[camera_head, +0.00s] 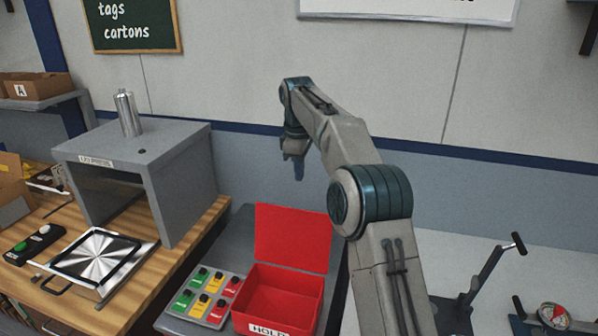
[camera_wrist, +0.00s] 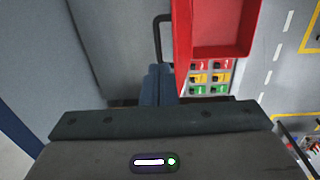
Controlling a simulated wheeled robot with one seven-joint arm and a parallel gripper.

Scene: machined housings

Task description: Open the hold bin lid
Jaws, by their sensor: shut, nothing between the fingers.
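The red hold bin (camera_head: 262,316), with a HOLD label on its front, stands on a dark grey surface. Its red lid (camera_head: 291,238) is up, standing near upright at the back of the bin, and the inside of the bin is exposed. In the wrist view the bin (camera_wrist: 226,50) is at the top right and the lid (camera_wrist: 181,35) shows nearly edge-on at its left. My gripper (camera_head: 297,176) is above and behind the lid, pointing down. In the wrist view its fingers (camera_wrist: 158,80) are together and empty, beside the lid; contact cannot be told.
A panel of coloured switches (camera_head: 204,297) lies left of the bin. A grey press housing (camera_head: 185,195) with a metal cylinder (camera_head: 127,113) stands on the wooden bench to the left. A lever stand (camera_head: 485,275) and a gauge (camera_head: 553,316) are at the right.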

